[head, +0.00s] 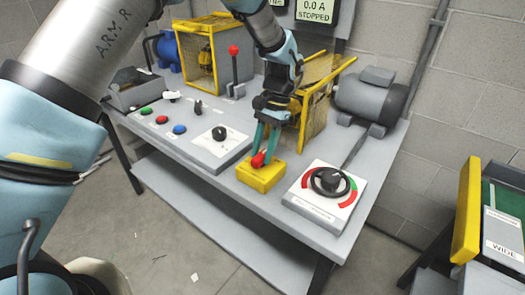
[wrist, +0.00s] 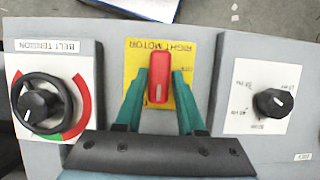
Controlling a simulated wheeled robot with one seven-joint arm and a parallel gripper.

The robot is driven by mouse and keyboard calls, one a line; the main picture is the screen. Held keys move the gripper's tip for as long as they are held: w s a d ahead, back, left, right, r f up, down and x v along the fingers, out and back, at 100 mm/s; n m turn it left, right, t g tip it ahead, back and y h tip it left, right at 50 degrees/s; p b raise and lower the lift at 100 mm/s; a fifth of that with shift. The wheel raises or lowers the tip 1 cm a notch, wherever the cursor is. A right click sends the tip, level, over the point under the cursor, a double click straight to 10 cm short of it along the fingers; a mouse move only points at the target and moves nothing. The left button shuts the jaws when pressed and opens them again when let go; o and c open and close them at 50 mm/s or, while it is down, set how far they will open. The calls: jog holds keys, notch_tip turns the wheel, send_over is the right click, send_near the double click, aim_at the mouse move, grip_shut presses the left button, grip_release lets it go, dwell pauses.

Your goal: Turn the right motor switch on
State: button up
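The right motor switch is a red handle (wrist: 159,78) on a yellow plate labelled RIGHT MOTOR, which reads upside down in the wrist view. Its handle lies along the picture's vertical there. In the head view it is the red knob (head: 259,159) on a yellow box (head: 262,177) near the bench's front edge. My gripper (wrist: 158,82) is open, with one teal finger on each side of the handle and narrow gaps visible. In the head view my gripper (head: 268,138) points down onto the switch and partly hides it. A display (head: 315,8) reads 0.0 A, STOPPED.
The belt tension dial (head: 328,181) stands close right of the switch box. A black-knob selector (head: 219,133) and coloured buttons (head: 162,119) lie left. A yellow guard (head: 316,95) and grey motor (head: 371,97) stand behind. A red-knobbed lever (head: 234,65) rises farther back.

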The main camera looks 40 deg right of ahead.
jog(key=o, duration=0.3)
jog(key=b+v, duration=0.2)
jog(key=v, duration=0.8)
jog(key=shift+d+r+b, duration=0.2)
jog(key=shift+r+b, duration=0.1)
jog(key=shift+r, duration=0.05)
jog(key=w+a+n+h, duration=0.1)
jog(key=w+a+n, duration=0.1)
jog(key=w+a, duration=0.45)
jog(key=w+a+n+h, duration=0.1)
jog(key=w+a+n, duration=0.2)
jog(key=a, duration=0.7)
jog(key=w+a+n+h, duration=0.15)
jog(key=w+a, duration=0.25)
jog(key=a, duration=0.4)
jog(key=s+a+n+t, duration=0.1)
jog(key=s+a+n, duration=0.1)
jog(key=a, duration=0.5)
jog(key=s+a+f+n, duration=0.1)
jog(key=a+n, duration=0.2)
jog(key=a, duration=0.4)
jog(key=s+a+n+t+h, duration=0.1)
jog(key=s+a+n, duration=0.1)
jog(key=a, duration=0.5)
jog(key=shift+s+a+f+n+t, duration=0.25)
jog(key=shift+s+a+t, duration=0.05)
jog(key=shift+s+a, duration=0.1)
